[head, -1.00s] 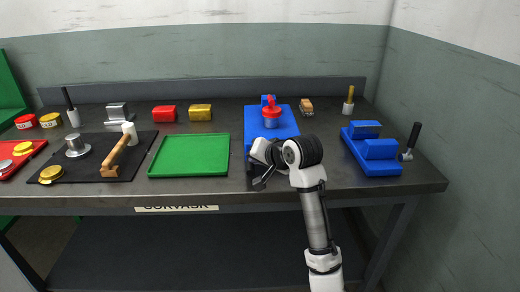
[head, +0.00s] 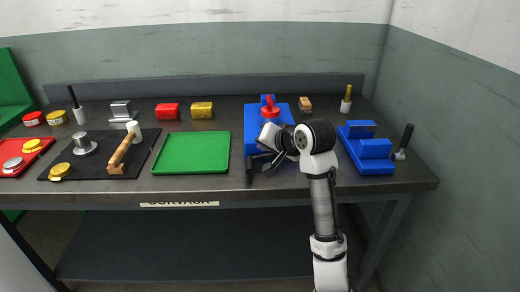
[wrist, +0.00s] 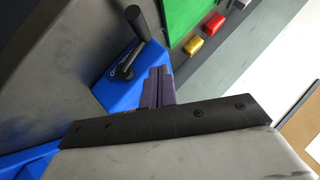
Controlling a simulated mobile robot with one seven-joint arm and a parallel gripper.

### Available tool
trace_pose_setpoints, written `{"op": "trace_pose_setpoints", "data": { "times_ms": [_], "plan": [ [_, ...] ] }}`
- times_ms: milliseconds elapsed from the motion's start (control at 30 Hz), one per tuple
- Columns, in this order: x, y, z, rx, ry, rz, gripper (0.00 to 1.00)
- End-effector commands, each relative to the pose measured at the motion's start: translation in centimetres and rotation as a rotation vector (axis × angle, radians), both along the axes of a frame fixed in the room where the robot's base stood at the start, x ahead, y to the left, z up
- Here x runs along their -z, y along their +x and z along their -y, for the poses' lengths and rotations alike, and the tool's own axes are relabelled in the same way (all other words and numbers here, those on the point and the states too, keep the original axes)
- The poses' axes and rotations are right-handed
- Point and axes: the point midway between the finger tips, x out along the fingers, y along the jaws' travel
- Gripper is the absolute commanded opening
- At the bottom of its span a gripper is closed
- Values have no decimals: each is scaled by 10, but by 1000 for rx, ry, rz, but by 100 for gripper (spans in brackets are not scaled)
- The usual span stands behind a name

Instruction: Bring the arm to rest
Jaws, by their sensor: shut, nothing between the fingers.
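My gripper (head: 262,163) is at the front left of the blue press (head: 283,118) with the red top, over the table's front part. In the wrist view my gripper's fingers (wrist: 158,86) are together with nothing between them. The blue body (wrist: 118,92) of the press and a black handle (wrist: 136,42) show beyond the fingers. My arm comes up from the lower right and hides part of the press's base in the head view.
The green tray (head: 191,153) lies left of my gripper. A blue fixture (head: 374,164) stands to the right. A black mat (head: 60,170) with tools lies at the left, with a red tray (head: 12,171) beyond. Red (head: 167,110) and yellow (head: 202,110) blocks stand behind.

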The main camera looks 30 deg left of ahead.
Motion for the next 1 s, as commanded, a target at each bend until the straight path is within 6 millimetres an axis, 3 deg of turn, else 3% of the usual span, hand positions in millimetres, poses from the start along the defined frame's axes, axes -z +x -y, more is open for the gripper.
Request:
{"op": "trace_pose_setpoints", "data": {
  "times_ms": [300,633,833,1000],
  "plan": [
    [-35,-25,36,-2,0,1,0],
    [-43,-30,42,-2,2,3,0],
    [-60,-38,9,-31,96,143,0],
    [-101,-62,-35,-66,268,413,0]
  ]
}}
